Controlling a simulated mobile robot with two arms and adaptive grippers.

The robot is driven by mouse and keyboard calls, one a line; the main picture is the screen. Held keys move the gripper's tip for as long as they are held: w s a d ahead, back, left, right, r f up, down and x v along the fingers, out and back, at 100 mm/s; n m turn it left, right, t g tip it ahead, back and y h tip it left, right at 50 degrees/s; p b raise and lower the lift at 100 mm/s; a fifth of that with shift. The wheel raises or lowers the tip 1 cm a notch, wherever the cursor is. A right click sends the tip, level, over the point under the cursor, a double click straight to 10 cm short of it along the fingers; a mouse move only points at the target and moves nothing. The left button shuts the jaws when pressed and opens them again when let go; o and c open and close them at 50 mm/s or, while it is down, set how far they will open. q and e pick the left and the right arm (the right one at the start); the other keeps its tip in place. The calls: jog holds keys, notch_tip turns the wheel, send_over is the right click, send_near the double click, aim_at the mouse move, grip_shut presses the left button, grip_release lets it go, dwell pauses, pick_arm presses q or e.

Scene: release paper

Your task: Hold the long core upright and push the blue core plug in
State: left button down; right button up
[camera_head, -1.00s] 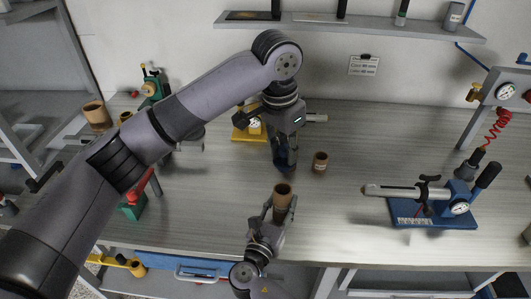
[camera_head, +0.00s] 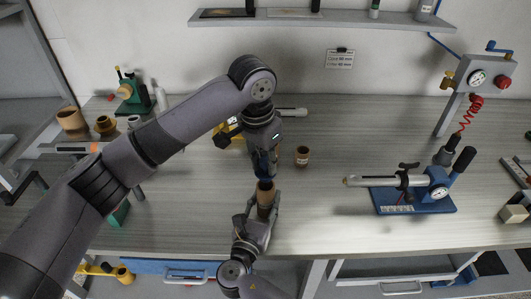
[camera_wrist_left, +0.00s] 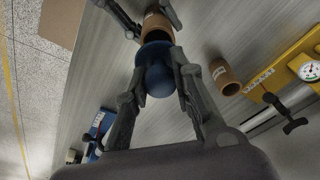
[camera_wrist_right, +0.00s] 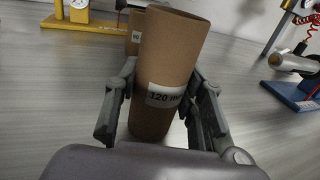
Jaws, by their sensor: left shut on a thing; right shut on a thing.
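The long brown core (camera_head: 265,199), labelled 120 mm in the right wrist view (camera_wrist_right: 165,70), stands roughly upright, with a slight tilt in that view. My right gripper (camera_head: 262,212) is shut around its side. My left gripper (camera_head: 263,172) is above it, pointing down, shut on the blue core plug (camera_wrist_left: 157,75). In the left wrist view the plug is in line with the core (camera_wrist_left: 156,26), at its near end. The fingers partly hide the plug in the head view. I cannot tell whether it touches or has entered the core's mouth.
A short brown core (camera_head: 302,157) stands on the bench just right of my left gripper. A blue-based fixture (camera_head: 415,199) with a grey cylinder is to the right. A yellow gauge stand (camera_wrist_right: 77,12) is behind. Bench between short core and blue fixture is clear.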

aim_at(266, 172)
pick_arm(q)
jog(key=shift+f, duration=0.5)
jog(key=shift+f, duration=1.3)
dwell(1.1)
jog(key=shift+f, duration=0.45)
jog(key=c, duration=1.3)
grip_release()
notch_tip(266, 172, up, 12)
jog(key=s+a, duration=0.1)
jog(key=shift+s, duration=0.15)
jog(key=shift+a, duration=0.15)
